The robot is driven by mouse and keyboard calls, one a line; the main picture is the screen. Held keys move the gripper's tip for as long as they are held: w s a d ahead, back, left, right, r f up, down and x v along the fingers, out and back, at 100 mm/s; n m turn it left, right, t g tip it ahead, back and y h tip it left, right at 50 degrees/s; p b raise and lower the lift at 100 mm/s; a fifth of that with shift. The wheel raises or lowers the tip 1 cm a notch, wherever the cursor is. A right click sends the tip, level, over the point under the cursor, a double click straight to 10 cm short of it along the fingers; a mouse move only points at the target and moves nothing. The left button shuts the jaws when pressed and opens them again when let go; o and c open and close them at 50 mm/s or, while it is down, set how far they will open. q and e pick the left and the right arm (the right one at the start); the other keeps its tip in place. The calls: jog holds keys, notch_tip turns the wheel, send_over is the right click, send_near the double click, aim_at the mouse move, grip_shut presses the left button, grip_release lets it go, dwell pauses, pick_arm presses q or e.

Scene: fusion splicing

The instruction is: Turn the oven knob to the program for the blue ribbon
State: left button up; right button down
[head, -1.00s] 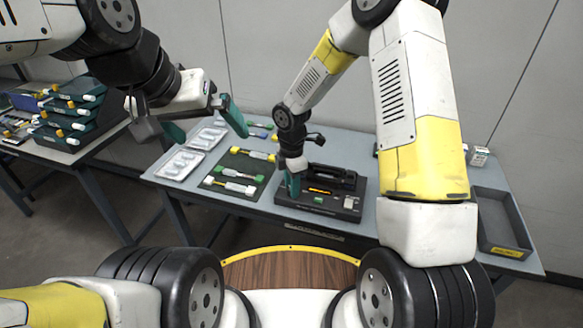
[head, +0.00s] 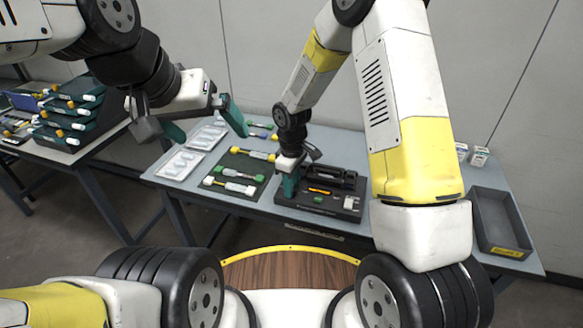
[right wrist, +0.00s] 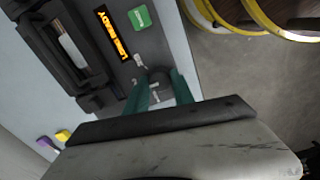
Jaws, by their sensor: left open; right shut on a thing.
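The black oven unit (head: 330,205) stands on the grey table, with a lit orange display and a green button. My right gripper (head: 290,186) is at its left front corner, pointing down. In the right wrist view, the green fingers of my right gripper (right wrist: 160,88) are closed around a small dark knob (right wrist: 157,75), mostly hidden between them. The orange display (right wrist: 110,34) and green button (right wrist: 139,17) are beside it, the lettering too small to read surely. My left gripper (head: 205,122) is open and empty, above the left part of the table.
A dark mat (head: 238,166) with several ribbon pieces with coloured ends lies left of the oven. White trays (head: 180,165) are further left. An empty dark bin (head: 497,220) is at the right. A side table (head: 60,150) holds stacked trays.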

jog(key=m, duration=0.5)
jog(key=shift+m, duration=0.3)
jog(key=m, duration=0.5)
jog(key=shift+m, duration=0.4)
jog(key=c, duration=1.1)
grip_release()
notch_tip(320, 180, up, 7)
jog(key=shift+r, duration=0.45)
